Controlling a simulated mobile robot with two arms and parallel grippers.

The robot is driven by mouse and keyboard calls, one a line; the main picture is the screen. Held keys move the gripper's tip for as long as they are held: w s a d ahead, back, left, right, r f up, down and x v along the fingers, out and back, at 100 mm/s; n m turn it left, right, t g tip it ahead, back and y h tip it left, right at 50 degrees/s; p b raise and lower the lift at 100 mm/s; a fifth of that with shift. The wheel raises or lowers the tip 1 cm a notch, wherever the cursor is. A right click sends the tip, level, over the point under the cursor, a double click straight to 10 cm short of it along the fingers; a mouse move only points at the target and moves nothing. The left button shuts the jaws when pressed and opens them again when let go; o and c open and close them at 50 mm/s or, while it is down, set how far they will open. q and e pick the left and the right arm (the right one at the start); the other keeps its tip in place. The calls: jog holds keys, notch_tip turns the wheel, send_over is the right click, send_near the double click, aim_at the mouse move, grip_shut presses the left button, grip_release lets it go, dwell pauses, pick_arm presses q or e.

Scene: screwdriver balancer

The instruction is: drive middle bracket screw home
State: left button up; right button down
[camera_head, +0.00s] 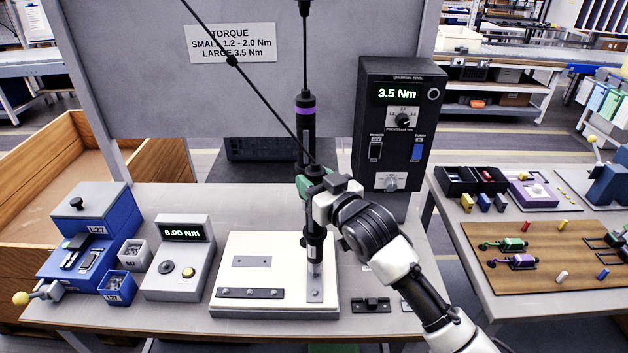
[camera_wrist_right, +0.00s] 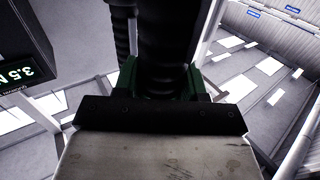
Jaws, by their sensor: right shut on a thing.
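My right gripper (camera_head: 314,184) is shut on a dark upright screwdriver (camera_head: 315,240) hung from a slanted cable. In the right wrist view its green jaw pads (camera_wrist_right: 160,82) close around the dark ribbed tool body (camera_wrist_right: 168,45). The driver's lower end is over the upright grey bracket (camera_head: 315,291) at the right of the white block (camera_head: 232,308); I cannot tell whether its tip touches a screw. A long dark bracket (camera_head: 250,293) with dark spots lies along the block's front, and a small grey bracket (camera_head: 252,261) lies behind it. My left gripper is not in view.
A second driver with a purple band (camera_head: 305,110) hangs just behind. The dark control box (camera_head: 398,130) reads 3.5 Nm. The grey meter (camera_head: 180,258) reads 0.00 Nm. A small black fixture (camera_head: 371,305) lies right.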

jog(key=shift+s+f+b, duration=0.15)
jog(key=shift+f+b, duration=0.8)
jog(key=shift+f, duration=1.1)
dwell(1.4)
jog(key=shift+r, duration=0.1)
jog(key=r+p, duration=0.6)
jog(key=shift+w+r, duration=0.2)
dwell(0.3)
